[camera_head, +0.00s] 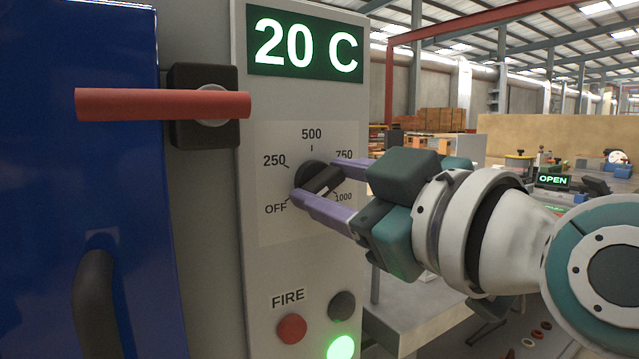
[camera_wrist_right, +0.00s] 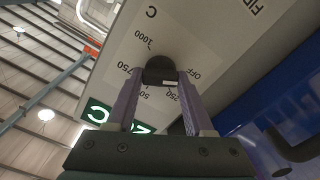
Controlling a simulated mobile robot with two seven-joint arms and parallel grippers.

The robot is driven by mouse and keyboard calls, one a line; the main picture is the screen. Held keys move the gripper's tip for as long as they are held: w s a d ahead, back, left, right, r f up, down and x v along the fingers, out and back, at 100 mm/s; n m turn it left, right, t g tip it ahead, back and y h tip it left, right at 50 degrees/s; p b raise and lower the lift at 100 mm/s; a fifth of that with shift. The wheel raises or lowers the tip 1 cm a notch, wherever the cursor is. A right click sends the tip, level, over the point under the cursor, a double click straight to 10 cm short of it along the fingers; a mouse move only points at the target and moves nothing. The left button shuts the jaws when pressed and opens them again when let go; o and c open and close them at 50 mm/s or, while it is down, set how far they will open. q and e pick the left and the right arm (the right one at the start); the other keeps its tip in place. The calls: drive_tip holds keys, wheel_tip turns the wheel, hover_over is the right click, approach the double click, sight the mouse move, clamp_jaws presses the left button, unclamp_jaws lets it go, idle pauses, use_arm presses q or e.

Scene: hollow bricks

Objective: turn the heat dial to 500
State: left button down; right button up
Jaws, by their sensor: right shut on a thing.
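The black heat dial (camera_head: 309,168) sits on a pale scale plate marked OFF, 250, 500, 750 and 1000. Its raised bar slants from lower left, by OFF, to upper right, below 750. Which end is the pointer is unclear. The display (camera_head: 306,44) above reads 20 C. My right gripper (camera_head: 318,181) comes in from the right and is shut on the dial, a purple finger on each side. In the right wrist view the dial (camera_wrist_right: 158,68) sits between the fingertips, partly hidden. My left gripper is not in view.
A red lever (camera_head: 150,104) sticks out left of the scale, before a blue door (camera_head: 60,200) with a dark handle (camera_head: 96,300). Below the dial are a red FIRE button (camera_head: 291,328), a dark button (camera_head: 342,305) and a lit green one (camera_head: 341,347). An OPEN sign (camera_head: 553,180) stands behind.

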clamp_jaws()
